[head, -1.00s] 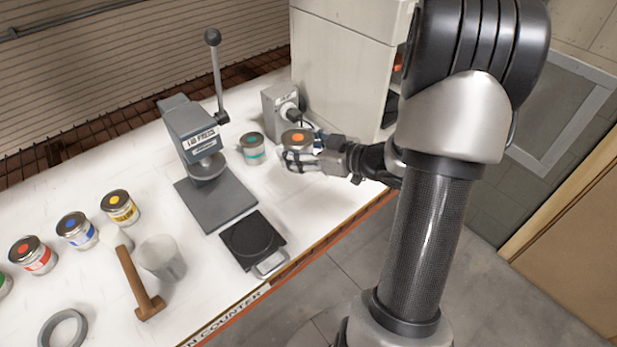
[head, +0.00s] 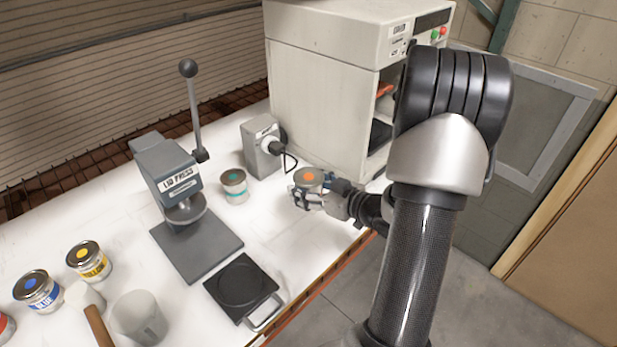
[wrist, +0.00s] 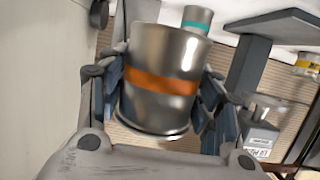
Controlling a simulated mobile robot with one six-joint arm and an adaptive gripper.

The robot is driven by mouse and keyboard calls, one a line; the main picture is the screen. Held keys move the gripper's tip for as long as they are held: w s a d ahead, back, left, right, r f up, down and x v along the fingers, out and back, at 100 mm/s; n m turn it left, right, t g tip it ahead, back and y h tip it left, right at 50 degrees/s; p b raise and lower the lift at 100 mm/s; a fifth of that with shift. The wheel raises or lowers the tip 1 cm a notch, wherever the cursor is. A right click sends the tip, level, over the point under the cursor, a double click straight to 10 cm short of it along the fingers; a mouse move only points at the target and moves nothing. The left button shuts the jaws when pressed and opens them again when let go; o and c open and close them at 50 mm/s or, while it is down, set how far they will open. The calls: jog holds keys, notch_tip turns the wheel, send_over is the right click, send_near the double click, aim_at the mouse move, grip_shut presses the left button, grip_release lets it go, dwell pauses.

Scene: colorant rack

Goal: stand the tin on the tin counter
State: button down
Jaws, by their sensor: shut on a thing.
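My gripper (head: 318,190) is shut around a silver tin with an orange dot on its lid (head: 308,175). In the wrist view the tin (wrist: 162,82) shows an orange band, and the gripper's fingers are on both sides of it. The tin counter (head: 130,232) is the white-topped bench. In the head view the held tin is over the bench's right part, near its front edge. I cannot tell whether its base touches the top. A tin with a teal band (head: 233,186) stands to its left, apart from it; that tin also shows in the wrist view (wrist: 197,18).
A lid press (head: 180,200) with a raised lever stands left of the teal tin. A dark square plate with a handle (head: 243,288) lies in front. A grey box (head: 262,148) and a large white cabinet (head: 325,90) stand behind. Blue (head: 38,290) and yellow (head: 88,262) tins are far left.

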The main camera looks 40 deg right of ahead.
notch_tip(320, 180, down, 9)
jog(key=b, duration=0.3)
jog(key=shift+r, duration=0.1)
